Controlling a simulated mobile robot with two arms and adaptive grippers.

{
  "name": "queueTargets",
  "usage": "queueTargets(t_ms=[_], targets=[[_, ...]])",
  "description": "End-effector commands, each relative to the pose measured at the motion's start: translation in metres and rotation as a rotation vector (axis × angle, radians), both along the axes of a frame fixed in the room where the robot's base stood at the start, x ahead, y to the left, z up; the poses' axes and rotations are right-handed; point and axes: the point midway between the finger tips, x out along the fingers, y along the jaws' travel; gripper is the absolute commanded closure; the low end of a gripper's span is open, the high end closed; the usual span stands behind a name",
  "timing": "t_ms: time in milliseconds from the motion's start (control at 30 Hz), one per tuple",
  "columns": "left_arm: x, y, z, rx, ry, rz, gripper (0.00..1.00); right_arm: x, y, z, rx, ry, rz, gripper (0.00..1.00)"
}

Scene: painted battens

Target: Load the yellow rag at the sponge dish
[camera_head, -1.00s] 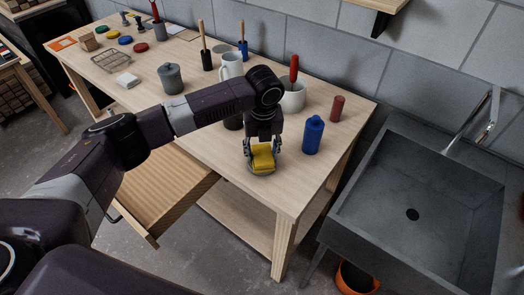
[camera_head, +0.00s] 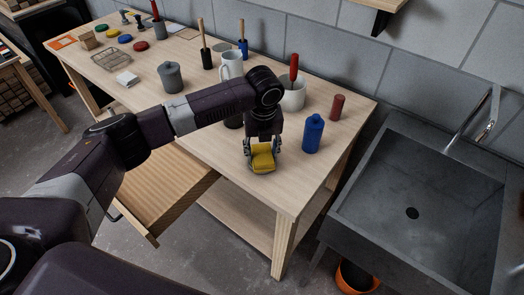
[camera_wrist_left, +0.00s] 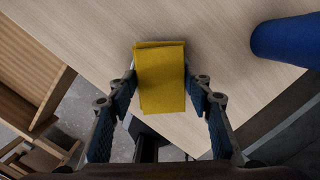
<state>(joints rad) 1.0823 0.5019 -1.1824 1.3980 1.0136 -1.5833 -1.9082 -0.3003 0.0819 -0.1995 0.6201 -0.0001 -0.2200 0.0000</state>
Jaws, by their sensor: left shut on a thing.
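The yellow rag (camera_head: 263,161) is a folded block at the front right part of the workbench. My left gripper (camera_head: 262,149) comes down over it from above, shut on it with one finger on each side. The left wrist view also shows the rag (camera_wrist_left: 161,75) between the two blue-padded fingers (camera_wrist_left: 160,88). A grey rim, apparently the sponge dish (camera_head: 262,172), shows just under the rag; the rest is hidden. I cannot tell whether the rag touches it. My right gripper is not in view.
A blue bottle (camera_head: 313,134) stands close to the right of the gripper. Behind it are a white pot (camera_head: 293,97) with a red-handled tool and a red cylinder (camera_head: 337,107). An open drawer (camera_head: 166,197) juts out in front. A grey sink (camera_head: 440,190) is at right.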

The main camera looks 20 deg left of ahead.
Motion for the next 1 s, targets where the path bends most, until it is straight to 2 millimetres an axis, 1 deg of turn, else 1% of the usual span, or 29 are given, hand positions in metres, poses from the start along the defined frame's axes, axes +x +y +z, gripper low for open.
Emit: queueTargets(t_ms=[1000], targets=[[-0.001,-0.0002,-0.0018,0.0,0.003,-0.001,0.73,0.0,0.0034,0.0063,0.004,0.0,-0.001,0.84]])
